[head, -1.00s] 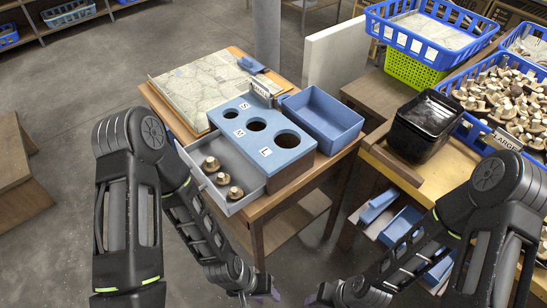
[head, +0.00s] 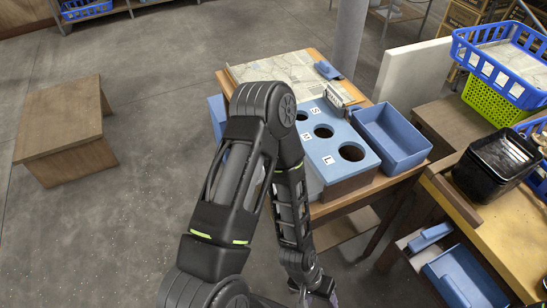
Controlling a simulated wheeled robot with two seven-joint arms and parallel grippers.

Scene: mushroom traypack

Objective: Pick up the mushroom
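No mushroom is visible now; the pull-out drawer of the sorting box is mostly hidden behind my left arm, with only a pale sliver (head: 313,182) showing. The blue sorting box (head: 341,166) stands on the wooden table, with round holes labelled S, M and L in its top. My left gripper (head: 308,296) is low at the bottom edge, in front of the table. Its fingers are partly cut off, so whether it is open or shut is unclear. My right gripper is out of view.
An empty blue bin (head: 388,133) sits right of the sorting box. A black container (head: 492,168) stands on the yellow-topped table (head: 470,220) at right. Blue and green crates (head: 500,97) are behind it. A low wooden bench (head: 65,130) stands at left, with open floor between.

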